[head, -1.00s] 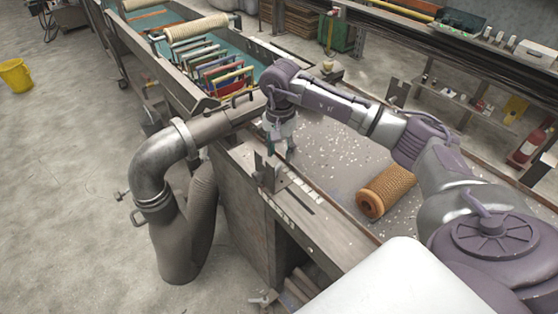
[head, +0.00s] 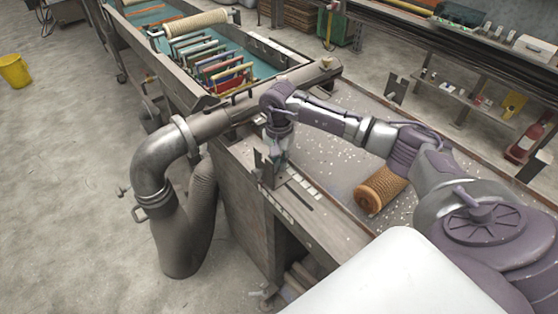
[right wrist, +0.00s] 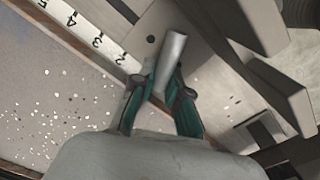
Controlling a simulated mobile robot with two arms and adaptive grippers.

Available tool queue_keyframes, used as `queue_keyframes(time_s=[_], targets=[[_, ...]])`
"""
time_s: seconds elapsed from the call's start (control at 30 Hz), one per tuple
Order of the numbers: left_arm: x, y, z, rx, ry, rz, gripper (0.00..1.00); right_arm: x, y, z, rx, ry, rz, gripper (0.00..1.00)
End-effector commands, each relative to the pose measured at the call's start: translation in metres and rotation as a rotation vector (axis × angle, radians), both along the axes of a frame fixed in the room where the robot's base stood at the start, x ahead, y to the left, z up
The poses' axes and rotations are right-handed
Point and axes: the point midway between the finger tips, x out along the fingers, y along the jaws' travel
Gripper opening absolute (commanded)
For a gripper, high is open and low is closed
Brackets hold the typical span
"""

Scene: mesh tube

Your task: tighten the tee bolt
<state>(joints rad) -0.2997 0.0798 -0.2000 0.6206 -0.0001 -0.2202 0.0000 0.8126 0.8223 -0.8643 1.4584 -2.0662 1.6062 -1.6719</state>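My right gripper (head: 274,158) points down at the near edge of the bench, beside an upright metal bracket (head: 265,160). In the right wrist view its two green fingertips (right wrist: 163,82) lie close on either side of a plain grey metal bar (right wrist: 173,48), which looks like the tee bolt's handle. The fingers converge and appear shut on it. The lower end of the bar is hidden between the fingers. In the head view the gripper and the bracket hide the bolt. My left gripper is not in view.
A numbered scale strip (right wrist: 82,30) runs along the bench edge. A brown mesh roll (head: 382,190) lies on the bench to the right. A large elbow pipe (head: 160,165) stands to the left. A trough with coloured frames (head: 215,62) lies behind.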

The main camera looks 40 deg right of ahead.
Motion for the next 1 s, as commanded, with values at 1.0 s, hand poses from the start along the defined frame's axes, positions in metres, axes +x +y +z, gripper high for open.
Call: queue_keyframes(time_s=[1.0], targets=[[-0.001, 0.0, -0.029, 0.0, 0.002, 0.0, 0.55, -0.007, -0.003, 0.001, 0.001, -0.002, -0.353, 0.33]])
